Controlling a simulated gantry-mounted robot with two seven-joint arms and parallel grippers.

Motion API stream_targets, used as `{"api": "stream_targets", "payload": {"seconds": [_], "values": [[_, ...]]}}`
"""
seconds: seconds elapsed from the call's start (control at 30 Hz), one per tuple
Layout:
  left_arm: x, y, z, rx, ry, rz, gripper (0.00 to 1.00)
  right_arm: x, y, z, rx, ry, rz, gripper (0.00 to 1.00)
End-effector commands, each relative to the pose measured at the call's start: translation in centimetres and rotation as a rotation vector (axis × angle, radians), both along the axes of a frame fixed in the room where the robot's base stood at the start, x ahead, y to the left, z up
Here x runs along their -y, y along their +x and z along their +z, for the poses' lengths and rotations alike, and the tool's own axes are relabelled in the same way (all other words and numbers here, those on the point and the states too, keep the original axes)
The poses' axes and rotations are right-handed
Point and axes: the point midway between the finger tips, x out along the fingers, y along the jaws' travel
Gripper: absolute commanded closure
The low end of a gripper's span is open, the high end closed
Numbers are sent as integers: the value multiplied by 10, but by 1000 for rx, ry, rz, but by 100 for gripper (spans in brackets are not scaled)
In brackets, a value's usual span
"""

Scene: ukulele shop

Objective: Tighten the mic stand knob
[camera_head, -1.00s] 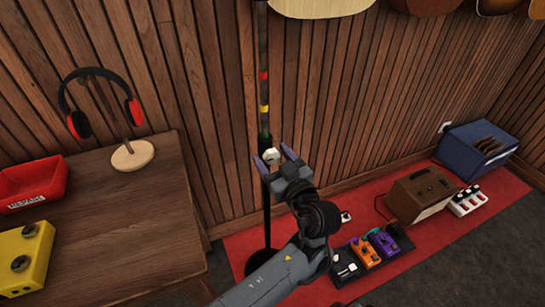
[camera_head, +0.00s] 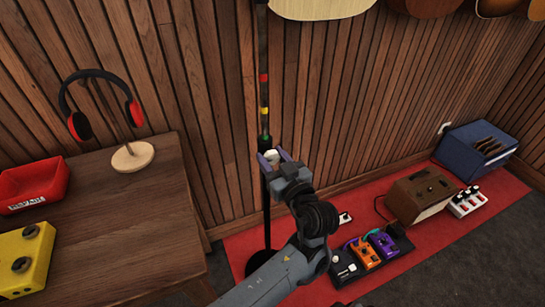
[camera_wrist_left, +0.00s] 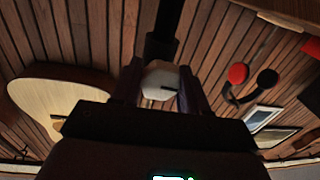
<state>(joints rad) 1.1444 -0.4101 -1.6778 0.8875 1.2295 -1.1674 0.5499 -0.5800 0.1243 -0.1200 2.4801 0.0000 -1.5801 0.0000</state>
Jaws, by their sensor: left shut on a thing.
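The mic stand (camera_head: 264,90) is a thin dark upright pole with red and yellow bands, standing in front of the slatted wall. Its pale knob (camera_head: 271,157) sits partway up the pole. My left gripper (camera_head: 271,158) is closed around the knob, one finger on each side. In the left wrist view the whitish, faceted knob (camera_wrist_left: 160,80) with a dark mark lies between the two fingers, with the dark pole behind it. My right gripper does not show in either view.
A wooden table (camera_head: 120,225) at the left holds headphones on a stand (camera_head: 132,155), a red tray (camera_head: 33,187) and a yellow box (camera_head: 22,257).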

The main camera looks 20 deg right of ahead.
Motion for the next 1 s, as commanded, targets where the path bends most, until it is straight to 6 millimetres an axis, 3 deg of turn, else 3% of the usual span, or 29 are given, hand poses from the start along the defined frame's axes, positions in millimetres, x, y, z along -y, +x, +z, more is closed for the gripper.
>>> {"api": "stream_targets", "payload": {"seconds": [0.27,0.3,0.47,1.0], "values": [[0,0,0,1,41,0,86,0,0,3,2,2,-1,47],[0,0,0,1,41,0,55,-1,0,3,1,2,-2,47],[0,0,0,1,40,0,31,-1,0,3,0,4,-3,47],[2,-10,3,5,42,-2,31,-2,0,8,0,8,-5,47]]}}
